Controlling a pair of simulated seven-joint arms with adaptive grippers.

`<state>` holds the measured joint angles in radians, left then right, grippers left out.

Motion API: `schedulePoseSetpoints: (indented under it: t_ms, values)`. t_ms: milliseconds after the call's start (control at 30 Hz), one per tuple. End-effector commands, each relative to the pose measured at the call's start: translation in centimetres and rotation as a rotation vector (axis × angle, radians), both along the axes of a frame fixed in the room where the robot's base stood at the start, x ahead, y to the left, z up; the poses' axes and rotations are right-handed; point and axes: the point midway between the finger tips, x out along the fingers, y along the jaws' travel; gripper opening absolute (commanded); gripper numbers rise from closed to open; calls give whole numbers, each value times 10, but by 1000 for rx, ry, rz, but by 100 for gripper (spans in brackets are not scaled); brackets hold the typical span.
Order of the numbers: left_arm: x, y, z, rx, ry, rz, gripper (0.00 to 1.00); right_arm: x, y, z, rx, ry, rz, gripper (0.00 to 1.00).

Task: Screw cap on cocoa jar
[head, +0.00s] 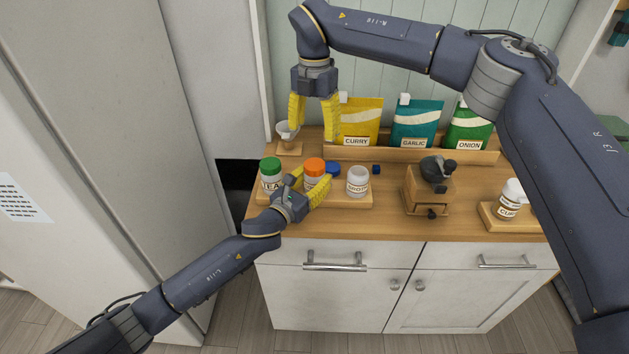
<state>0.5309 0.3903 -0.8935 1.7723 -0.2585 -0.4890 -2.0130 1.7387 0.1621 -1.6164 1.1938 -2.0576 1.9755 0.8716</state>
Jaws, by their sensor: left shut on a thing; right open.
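A white jar with an orange cap (315,166) stands on the wooden tray (345,202). Its label is partly covered by my gripper and I cannot read it fully. My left gripper (312,186) is shut on this jar, with yellow fingers on either side of its body. The cap sits on top of the jar; I cannot tell how tight it is. My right gripper (314,124) is open and empty, pointing down above and behind the orange-capped jar. To the right, a pale grey-topped jar (357,182) stands on the tray, its label unclear.
A green-capped tea jar (270,176) stands left of the held jar. A blue lid (333,168) lies behind. A small white cup (286,133) is near my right fingers. Curry (361,122), garlic (414,125) and onion (469,128) pouches, a grinder (430,188) and another jar (510,199) stand around.

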Motion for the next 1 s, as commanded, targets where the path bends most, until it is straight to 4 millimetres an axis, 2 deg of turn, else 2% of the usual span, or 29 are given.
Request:
schedulePoseSetpoints:
  t_ms: [133, 167, 333, 667, 767, 1000]
  values:
    - [1, 0, 2, 0, -2, 1, 0, 0, 0, 0, 0, 0, 0, 67]
    - [1, 0, 1, 0, -2, 1, 54, 0, 0, 0, 0, 0, 0, 67]
    - [1, 0, 1, -1, -1, 1, 73, 0, 0, 0, 0, 0, 0, 67]
    - [-3, 2, 0, 0, 0, 0, 74, 0, 0, 0, 0, 0, 0, 67]
    - [-10, 7, -1, 1, 0, 1, 74, 0, 0, 0, 0, 0, 0, 67]
    - [-43, 29, -1, 2, 0, 1, 74, 0, 0, 0, 0, 0, 0, 67]
